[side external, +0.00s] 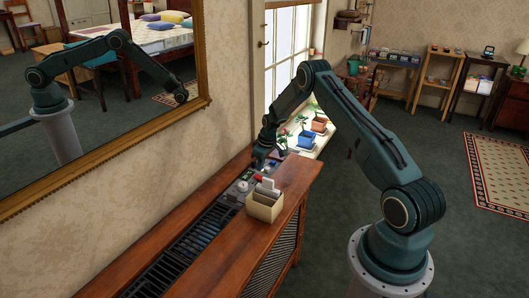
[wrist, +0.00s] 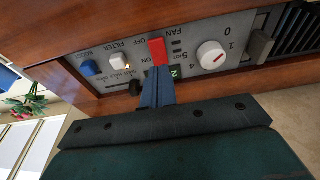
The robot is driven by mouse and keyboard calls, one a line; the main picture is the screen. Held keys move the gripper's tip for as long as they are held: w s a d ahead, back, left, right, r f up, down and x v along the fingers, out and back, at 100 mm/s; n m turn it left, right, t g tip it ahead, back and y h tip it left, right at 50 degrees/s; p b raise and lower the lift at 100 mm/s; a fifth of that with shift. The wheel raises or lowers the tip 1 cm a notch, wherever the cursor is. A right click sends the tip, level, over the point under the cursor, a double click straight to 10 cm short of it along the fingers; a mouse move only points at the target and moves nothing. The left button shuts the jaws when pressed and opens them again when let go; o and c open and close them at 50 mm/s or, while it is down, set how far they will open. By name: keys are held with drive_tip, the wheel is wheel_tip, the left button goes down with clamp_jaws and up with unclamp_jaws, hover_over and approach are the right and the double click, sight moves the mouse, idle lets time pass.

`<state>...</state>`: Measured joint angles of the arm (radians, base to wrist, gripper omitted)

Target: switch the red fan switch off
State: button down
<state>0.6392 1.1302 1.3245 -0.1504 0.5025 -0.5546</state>
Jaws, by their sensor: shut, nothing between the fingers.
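The red fan switch (wrist: 157,51) stands on a grey control panel (wrist: 189,45) in the wrist view, beside upside-down OFF and ON labels. My gripper (wrist: 157,76) is shut and empty, its fingertips right at the lower end of the red switch, on the ON side. I cannot tell whether they touch it. The switch's exact tilt is hard to read. In the side view my gripper (side external: 257,166) points down at the far end of the panel (side external: 235,192), set in the wooden cabinet top.
A white dial (wrist: 211,55), a white FILTER button (wrist: 119,62) and a blue BOOST button (wrist: 90,67) flank the switch. A black knob (wrist: 136,88) is close to the fingers. A beige box with cards (side external: 264,209) stands near the panel. Potted plants (side external: 306,137) line the windowsill.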

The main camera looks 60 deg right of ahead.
drive_tip(key=s+r, duration=0.5)
drive_tip(key=r, duration=0.4)
drive_tip(key=shift+s+r, duration=0.15)
drive_tip(key=shift+r, duration=0.1)
drive_tip(key=s+a+r+t, duration=0.1)
drive_tip(key=s+a+r, duration=0.2)
drive_tip(key=a+r, duration=0.75)
drive_tip(key=s+a+r, duration=0.2)
drive_tip(key=a+r, duration=0.7)
drive_tip(key=r, duration=0.3)
drive_tip(key=s+a+r, duration=0.1)
drive_tip(key=s+a, duration=0.3)
drive_tip(key=s, duration=0.3)
drive_tip(key=s+a+r+t, duration=0.1)
drive_tip(key=s+a+r, duration=0.1)
drive_tip(key=s+a, duration=0.3)
drive_tip(key=s+a+r+t, duration=0.1)
drive_tip(key=s+a, duration=0.3)
drive_tip(key=s, duration=0.6)
drive_tip(key=shift+a+r, duration=0.25)
drive_tip(key=shift+r, duration=0.4)
